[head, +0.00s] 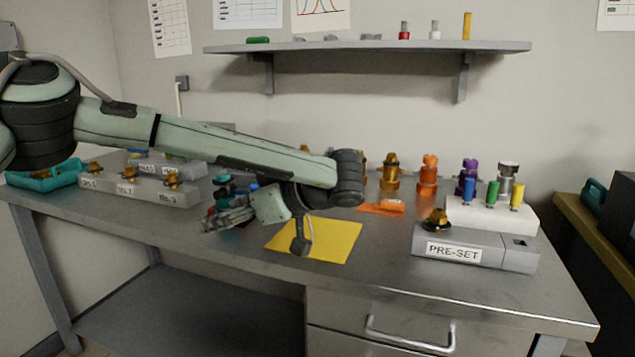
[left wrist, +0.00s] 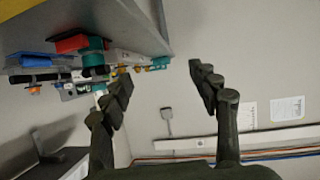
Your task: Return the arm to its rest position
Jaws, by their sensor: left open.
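My left arm comes in from the left across the bench in the head view. Its wrist is bent back over the yellow mat, and my left gripper (head: 215,220) points left. In the left wrist view my left gripper (left wrist: 160,75) has its two dark fingers spread wide apart with nothing between them. The bench edge and a cluster of small coloured items show tilted at the upper left of that view, beyond the left finger. My right gripper is in neither view.
The yellow mat (head: 335,240) lies on the metal bench (head: 380,275). A grey PRE-SET block (head: 480,255) stands at the right. Orange (head: 428,175), purple (head: 468,180) and brass (head: 390,175) fittings stand at the back. Labelled grey blocks (head: 145,192) and a teal tray (head: 45,182) are at the left.

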